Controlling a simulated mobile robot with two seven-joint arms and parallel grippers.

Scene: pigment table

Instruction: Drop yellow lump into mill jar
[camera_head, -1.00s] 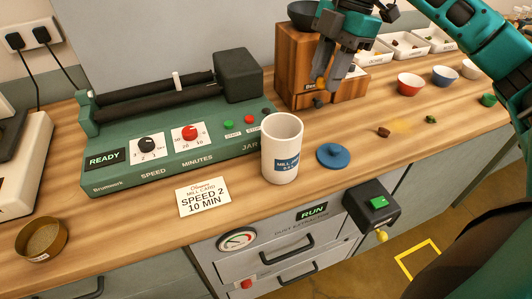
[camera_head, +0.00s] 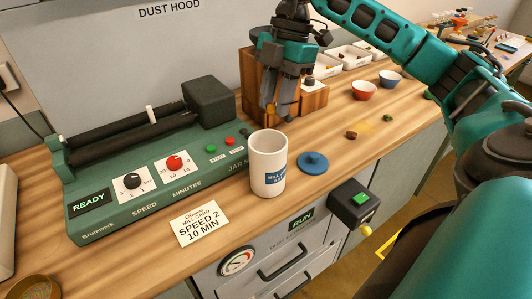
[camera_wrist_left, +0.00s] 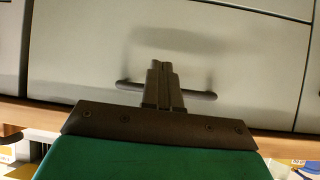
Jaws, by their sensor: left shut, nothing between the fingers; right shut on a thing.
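The white mill jar (camera_head: 268,172) stands upright and open-topped on the bench, with a blue label. Its blue lid (camera_head: 313,162) lies to its right. My right gripper (camera_head: 277,112) is shut on the yellow lump (camera_head: 271,107), a small orange-yellow piece partly hidden between the fingers. In the head view it appears just above and behind the jar's rim; the exact gap in depth is unclear. The inside of the jar is mostly hidden. My left gripper (camera_wrist_left: 165,85) is shut and empty in the left wrist view, in front of a drawer handle (camera_wrist_left: 205,96).
The green mill machine (camera_head: 150,190) stands left of the jar, with the mill card (camera_head: 200,222) in front.

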